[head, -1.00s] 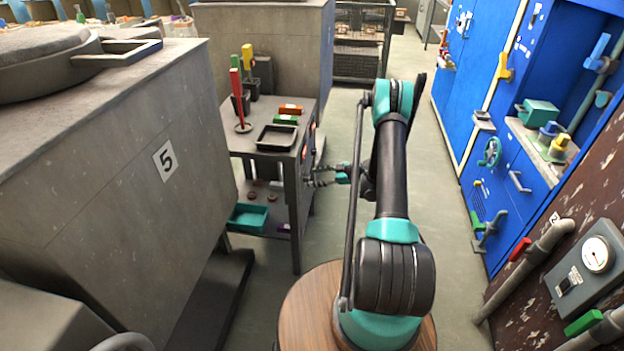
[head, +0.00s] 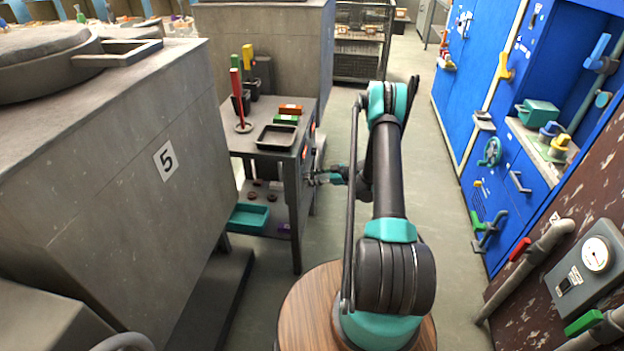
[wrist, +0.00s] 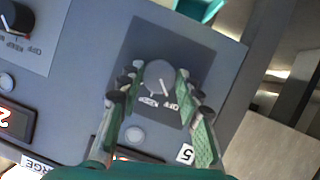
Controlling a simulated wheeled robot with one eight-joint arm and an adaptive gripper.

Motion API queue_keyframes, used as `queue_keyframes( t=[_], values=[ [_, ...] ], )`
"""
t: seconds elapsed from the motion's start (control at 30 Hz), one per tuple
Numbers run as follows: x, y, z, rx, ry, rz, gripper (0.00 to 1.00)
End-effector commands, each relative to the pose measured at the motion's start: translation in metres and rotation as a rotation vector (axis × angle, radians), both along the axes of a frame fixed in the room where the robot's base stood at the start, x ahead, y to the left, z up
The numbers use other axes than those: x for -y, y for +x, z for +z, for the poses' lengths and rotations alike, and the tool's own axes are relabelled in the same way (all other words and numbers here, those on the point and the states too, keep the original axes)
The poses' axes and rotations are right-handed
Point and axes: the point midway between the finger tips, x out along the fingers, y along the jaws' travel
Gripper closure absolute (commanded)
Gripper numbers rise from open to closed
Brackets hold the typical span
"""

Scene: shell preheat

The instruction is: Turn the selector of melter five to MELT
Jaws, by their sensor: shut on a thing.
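The selector of melter five (wrist: 160,78) is a round grey knob on a dark plate in the wrist view. The number 5 label (wrist: 186,153) is on the panel just below it. My gripper (wrist: 158,82) has one finger on each side of the knob and is shut on it. The knob's white pointer line slants down and to the right, toward the small OFF marking; another marking beside it is too small to read surely. In the head view my gripper (head: 310,179) reaches left to the bench's side panel, and the knob is hard to make out there.
Another black selector (wrist: 14,20) and a red display (wrist: 12,117) are at the left in the wrist view. The bench (head: 262,147) bears a black tray (head: 277,138).

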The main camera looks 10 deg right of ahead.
Motion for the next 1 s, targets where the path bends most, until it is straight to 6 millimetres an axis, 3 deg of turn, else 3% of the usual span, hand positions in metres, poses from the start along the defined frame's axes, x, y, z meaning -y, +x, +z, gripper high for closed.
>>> queue_keyframes(
  t=[0.47, 1.0],
  values=[
    [0.0014, 0.002, 0.0006, -0.142, 0.048, -0.009, 0.94],
    [0.0026, 0.0052, 0.0002, -0.616, 0.201, -0.007, 0.94]
  ],
)
